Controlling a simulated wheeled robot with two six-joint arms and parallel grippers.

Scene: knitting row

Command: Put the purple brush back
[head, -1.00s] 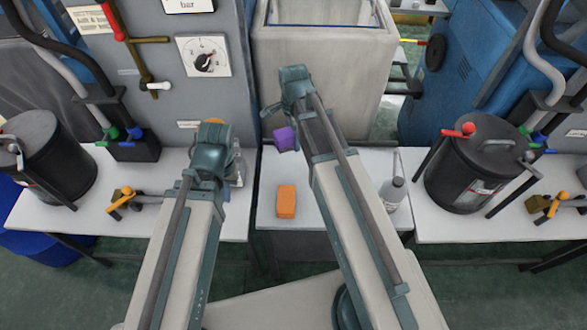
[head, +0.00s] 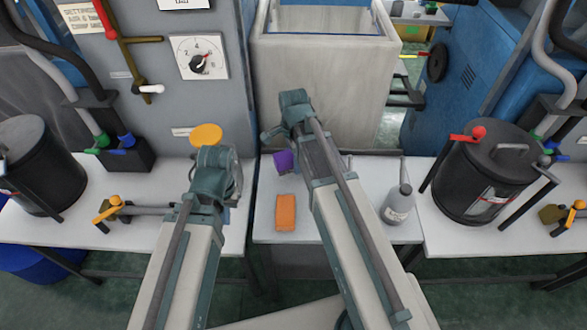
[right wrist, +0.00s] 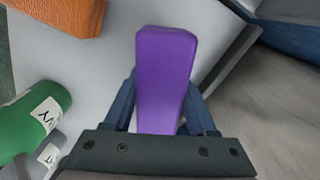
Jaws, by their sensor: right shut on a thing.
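The purple brush (head: 284,161) is in the jaws of my right gripper (head: 284,140). In the right wrist view the brush (right wrist: 165,70) stands out between the two blue fingers of that gripper (right wrist: 168,108), which are shut on it. It hangs over the back part of the middle white table (head: 262,224); I cannot tell whether it touches anything. My left gripper (head: 215,160) is over the left table, in front of an orange disc (head: 206,134). Its fingertips are hidden by its own body.
An orange block (head: 286,212) lies on the middle table; it also shows in the right wrist view (right wrist: 62,14). A grey bottle (head: 398,206) stands to its right. A green labelled object (right wrist: 38,118) is near the brush. A pale bin (head: 325,95) stands behind.

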